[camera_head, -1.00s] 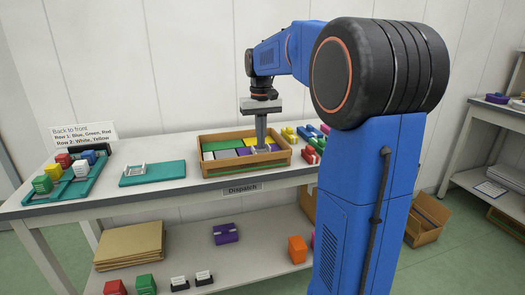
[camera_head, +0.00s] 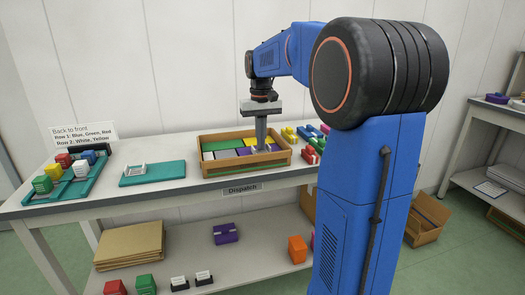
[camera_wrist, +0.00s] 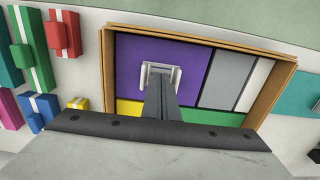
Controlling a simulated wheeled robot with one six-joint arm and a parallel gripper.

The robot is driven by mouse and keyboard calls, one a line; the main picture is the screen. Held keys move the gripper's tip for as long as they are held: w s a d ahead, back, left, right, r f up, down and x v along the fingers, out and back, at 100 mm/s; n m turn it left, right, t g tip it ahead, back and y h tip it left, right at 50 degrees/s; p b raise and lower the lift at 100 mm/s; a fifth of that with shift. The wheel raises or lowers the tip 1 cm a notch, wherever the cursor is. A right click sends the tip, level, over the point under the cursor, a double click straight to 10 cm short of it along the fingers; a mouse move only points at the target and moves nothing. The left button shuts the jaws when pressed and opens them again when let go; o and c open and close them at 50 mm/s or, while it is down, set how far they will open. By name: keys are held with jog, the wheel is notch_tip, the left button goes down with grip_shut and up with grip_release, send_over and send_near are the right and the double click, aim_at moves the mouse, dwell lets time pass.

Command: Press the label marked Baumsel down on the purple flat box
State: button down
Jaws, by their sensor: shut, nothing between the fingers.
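The purple flat box (camera_wrist: 142,58) lies in the wooden crate on the bench, showing its top face in the wrist view. A small pale label (camera_wrist: 148,72) is on that face, partly hidden by my fingers. Its lettering cannot be read. My gripper (camera_wrist: 161,72) is shut and empty, with its fingertips over the label. I cannot tell whether they touch it. In the head view my gripper (camera_head: 261,148) points straight down into the crate (camera_head: 232,168), at its front right part.
Green, yellow, grey and white flat boxes fill the rest of the crate, with walls close around my gripper. A teal pad (camera_head: 165,173) with a small pale stack and a tray (camera_head: 75,187) of coloured boxes are at the left. Several coloured boxes (camera_head: 313,137) lie right of the crate.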

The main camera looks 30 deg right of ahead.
jog(key=shift+f, duration=0.4)
dwell(0.6)
jog(key=shift+r, duration=0.1)
notch_tip(320, 180, up, 7)
dwell(1.0)
dwell(0.4)
jog(key=s+a+f+n+t, duration=0.1)
jog(key=s+a+f, duration=0.4)
jog(key=s, duration=0.5)
jog(key=s+a+f+n+t, duration=0.1)
jog(key=s+a+f, duration=0.4)
jog(key=s, duration=0.5)
jog(key=s+a+f+n+t, duration=0.1)
jog(key=s+a+f+t, duration=0.1)
jog(key=s+a+f, duration=0.3)
jog(key=s+f, duration=0.3)
jog(key=s, duration=0.2)
jog(key=shift+s+a+t, duration=0.15)
jog(key=shift+a+t, duration=0.25)
